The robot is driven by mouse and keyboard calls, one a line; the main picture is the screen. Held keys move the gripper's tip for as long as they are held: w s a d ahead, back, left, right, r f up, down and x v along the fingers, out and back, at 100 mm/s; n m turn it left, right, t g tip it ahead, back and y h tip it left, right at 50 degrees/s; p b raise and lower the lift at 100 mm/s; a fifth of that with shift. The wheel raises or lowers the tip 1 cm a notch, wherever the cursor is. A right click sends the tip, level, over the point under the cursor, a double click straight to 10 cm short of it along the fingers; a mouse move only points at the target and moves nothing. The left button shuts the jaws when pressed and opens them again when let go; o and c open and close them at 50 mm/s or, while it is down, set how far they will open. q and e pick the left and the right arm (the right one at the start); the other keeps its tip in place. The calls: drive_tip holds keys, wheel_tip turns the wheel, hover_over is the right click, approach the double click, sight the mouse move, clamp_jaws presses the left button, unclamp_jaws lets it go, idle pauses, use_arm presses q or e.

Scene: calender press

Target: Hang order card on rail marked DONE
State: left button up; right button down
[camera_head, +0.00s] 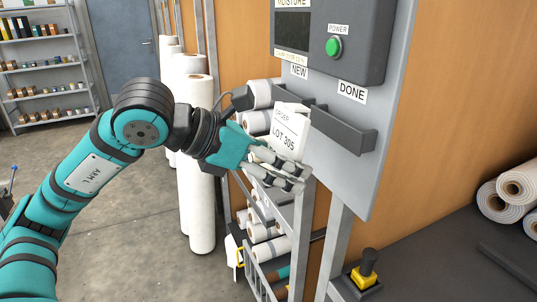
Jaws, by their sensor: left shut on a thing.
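The white order card (288,132), printed ORDER and LOT 305, is held upright and slightly tilted in my left gripper (281,172). The gripper is shut on its lower left part. The card is in front of the grey panel, overlapping the left part of the dark rails in the picture. The DONE rail (345,130) is a dark ledge below the DONE label (352,91). The NEW label (299,71) is to its left, and the rail under it is partly hidden by the card. I cannot tell whether the card touches a rail. My right gripper is not in view.
A control box with a green POWER button (333,46) sits above the rails. A rack with white rolls (270,249) stands below the card. More rolls (517,187) lie on the dark table at right.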

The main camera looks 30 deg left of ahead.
use_arm(q)
drive_tip(key=shift+w+d+r+p, duration=0.1)
drive_tip(key=shift+w+d+p, duration=0.3)
drive_tip(key=shift+w, duration=0.1)
drive_tip(key=shift+w+d+p, duration=0.35)
drive_tip(key=shift+w, duration=0.15)
drive_tip(key=shift+r+p+x, duration=0.15)
drive_tip(key=shift+x, duration=1.05)
drive_tip(key=shift+r+p+x, duration=0.1)
drive_tip(key=shift+p+x, duration=0.05)
drive_tip(key=shift+x, duration=1.05)
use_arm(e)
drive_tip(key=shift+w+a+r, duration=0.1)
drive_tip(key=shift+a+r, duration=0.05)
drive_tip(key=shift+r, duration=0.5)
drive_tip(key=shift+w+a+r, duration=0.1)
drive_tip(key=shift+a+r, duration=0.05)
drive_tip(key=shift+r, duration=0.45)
use_arm(q)
drive_tip(key=shift+w+d, duration=0.1)
drive_tip(key=o, duration=1.1)
drive_tip(key=shift+o, duration=0.5)
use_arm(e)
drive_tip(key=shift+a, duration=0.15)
